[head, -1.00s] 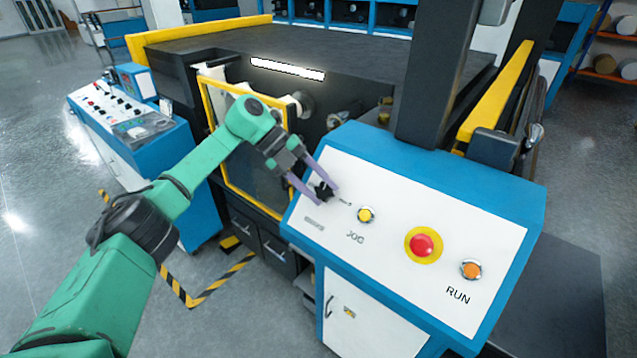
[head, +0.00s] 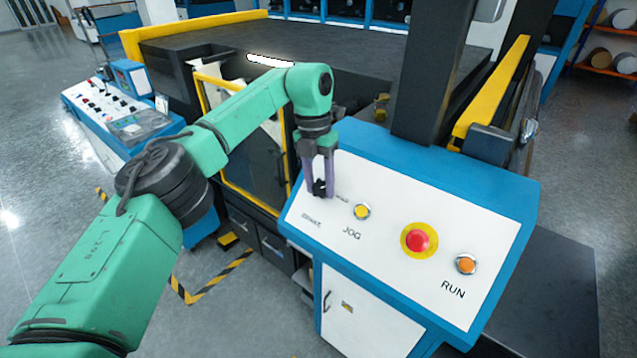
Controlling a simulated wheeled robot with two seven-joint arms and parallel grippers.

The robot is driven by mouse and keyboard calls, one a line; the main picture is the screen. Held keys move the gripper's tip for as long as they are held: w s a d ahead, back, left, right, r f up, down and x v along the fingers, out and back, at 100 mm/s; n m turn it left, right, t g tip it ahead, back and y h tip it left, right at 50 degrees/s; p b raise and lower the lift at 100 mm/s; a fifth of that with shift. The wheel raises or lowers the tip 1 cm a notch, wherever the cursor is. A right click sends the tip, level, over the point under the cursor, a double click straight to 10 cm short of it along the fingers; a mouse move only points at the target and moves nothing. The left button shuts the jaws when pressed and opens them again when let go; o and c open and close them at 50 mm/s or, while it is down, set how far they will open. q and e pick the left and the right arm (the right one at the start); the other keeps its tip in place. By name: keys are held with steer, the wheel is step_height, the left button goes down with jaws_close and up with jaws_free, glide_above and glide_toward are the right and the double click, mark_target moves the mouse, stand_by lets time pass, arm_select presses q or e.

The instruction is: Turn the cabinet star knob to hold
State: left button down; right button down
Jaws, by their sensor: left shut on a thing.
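The black star knob (head: 319,188) is at the upper left of the white sloped panel (head: 390,255) on the blue cabinet. My left gripper (head: 319,190) reaches down onto it from above, its two purple fingers on either side of the knob, shut on it. The fingers hide part of the knob. A small printed label (head: 342,198) shows just right of the knob and another (head: 311,220) below it; the knob's exact pointing direction is hard to tell. My right gripper is not in view.
On the same panel are a yellow JOG button (head: 362,211), a red emergency button (head: 419,240) on a yellow ring, and an orange RUN button (head: 466,264). A dark upright post (head: 432,75) stands behind the panel. A yellow-framed door (head: 245,190) is left of it.

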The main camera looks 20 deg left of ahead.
arm_select(q)
steer(key=m+y, duration=0.1)
steer(key=m+t+y, duration=0.1)
steer(key=shift+s+d+f+m+y, duration=0.1)
steer(key=shift+d+f+m+y, duration=0.1)
steer(key=shift+m+y, duration=0.1)
steer(key=shift+s+d+m+t+y+b, duration=0.1)
steer(key=shift+m+t+y+b, duration=0.8)
steer(key=shift+m+y, duration=0.55)
steer(key=shift+c, duration=1.8)
jaws_free()
steer(key=shift+r, duration=0.1)
